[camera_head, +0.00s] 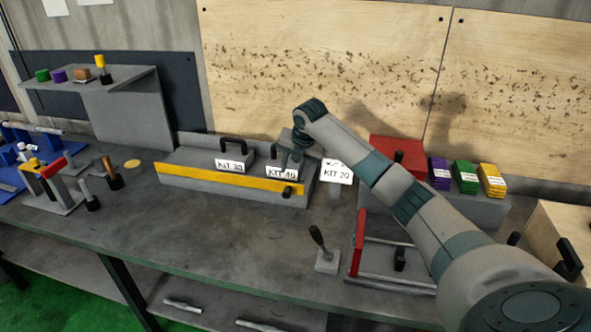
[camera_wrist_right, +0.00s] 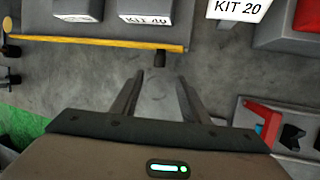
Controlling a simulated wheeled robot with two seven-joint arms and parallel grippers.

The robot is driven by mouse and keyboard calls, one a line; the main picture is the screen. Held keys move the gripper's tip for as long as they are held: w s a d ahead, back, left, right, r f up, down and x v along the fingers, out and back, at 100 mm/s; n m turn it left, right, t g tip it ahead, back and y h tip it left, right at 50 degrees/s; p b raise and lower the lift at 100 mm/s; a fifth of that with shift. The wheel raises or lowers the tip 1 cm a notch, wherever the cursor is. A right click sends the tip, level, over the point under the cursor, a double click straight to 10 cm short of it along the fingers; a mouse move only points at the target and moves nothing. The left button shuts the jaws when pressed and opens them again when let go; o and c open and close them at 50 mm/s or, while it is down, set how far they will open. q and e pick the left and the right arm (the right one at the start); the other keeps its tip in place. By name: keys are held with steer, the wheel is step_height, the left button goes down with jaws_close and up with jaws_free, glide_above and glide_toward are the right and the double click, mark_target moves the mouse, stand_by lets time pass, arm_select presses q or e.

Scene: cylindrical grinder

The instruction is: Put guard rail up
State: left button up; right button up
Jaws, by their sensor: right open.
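The guard rail is a long yellow bar (camera_head: 225,179) across the front of the grey kit holder. It also shows in the right wrist view as a yellow bar (camera_wrist_right: 90,41). A short black handle (camera_head: 288,190) sticks out near its right end; in the right wrist view the handle (camera_wrist_right: 160,60) lies just beyond the fingertips, in line with the gap. My right gripper (camera_wrist_right: 160,78) is open and empty, its fingers apart and not visibly touching the handle. In the head view it is over the holder's right end, small and partly hidden. My left gripper is not in view.
Kit boxes labelled KIT 30 (camera_head: 230,165) and KIT 40 (camera_head: 282,172) stand behind the rail. The KIT 20 sign (camera_head: 337,172) is to the right. A lever on a block (camera_head: 322,250) and a red-sided fixture (camera_head: 358,243) stand in front. Bench space before the rail is clear.

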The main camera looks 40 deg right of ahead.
steer(key=shift+v, duration=1.15)
